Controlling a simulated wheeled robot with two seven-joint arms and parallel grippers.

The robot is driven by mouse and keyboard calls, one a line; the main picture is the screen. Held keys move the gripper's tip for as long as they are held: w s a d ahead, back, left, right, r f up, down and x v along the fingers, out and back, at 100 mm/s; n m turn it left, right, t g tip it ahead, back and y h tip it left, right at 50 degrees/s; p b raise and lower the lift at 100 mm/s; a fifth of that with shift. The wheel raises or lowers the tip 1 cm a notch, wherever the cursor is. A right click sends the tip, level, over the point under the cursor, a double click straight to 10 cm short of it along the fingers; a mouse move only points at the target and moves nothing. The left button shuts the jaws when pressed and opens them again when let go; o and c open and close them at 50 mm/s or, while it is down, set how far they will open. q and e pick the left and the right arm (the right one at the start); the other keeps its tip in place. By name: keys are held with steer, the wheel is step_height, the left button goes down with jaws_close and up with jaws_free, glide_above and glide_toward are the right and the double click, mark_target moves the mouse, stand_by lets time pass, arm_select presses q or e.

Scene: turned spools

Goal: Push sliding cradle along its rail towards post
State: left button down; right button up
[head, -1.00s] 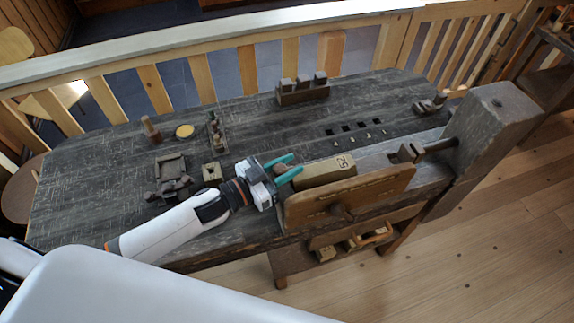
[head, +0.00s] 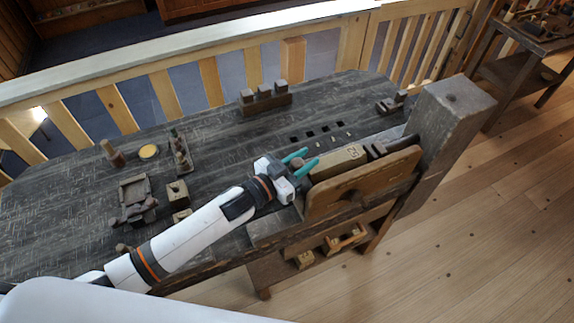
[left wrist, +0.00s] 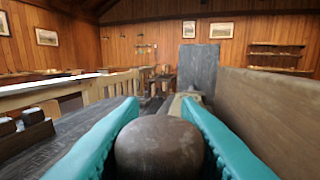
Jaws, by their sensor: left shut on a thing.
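The sliding cradle (head: 350,187) is a long brown board at the bench's front edge, with a pale block marked 52 (head: 338,162) behind it. Its right end is close by the thick grey post (head: 450,120); I cannot tell whether they touch. A dark notched piece (head: 378,149) sits between the block and the post. My left gripper (head: 300,163) is at the cradle's left end. In the left wrist view its teal fingers are shut around a round brown knob (left wrist: 158,147); the post (left wrist: 200,68) stands ahead. The rail is mostly hidden. My right gripper is not in view.

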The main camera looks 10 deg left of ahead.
arm_select(q)
steer(key=shift+w+d, duration=0.5)
steer(key=shift+d, duration=0.25)
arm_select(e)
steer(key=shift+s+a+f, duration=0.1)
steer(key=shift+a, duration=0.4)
arm_select(q)
steer(key=c, duration=1.1)
jaws_free()
steer(key=shift+o, duration=0.2)
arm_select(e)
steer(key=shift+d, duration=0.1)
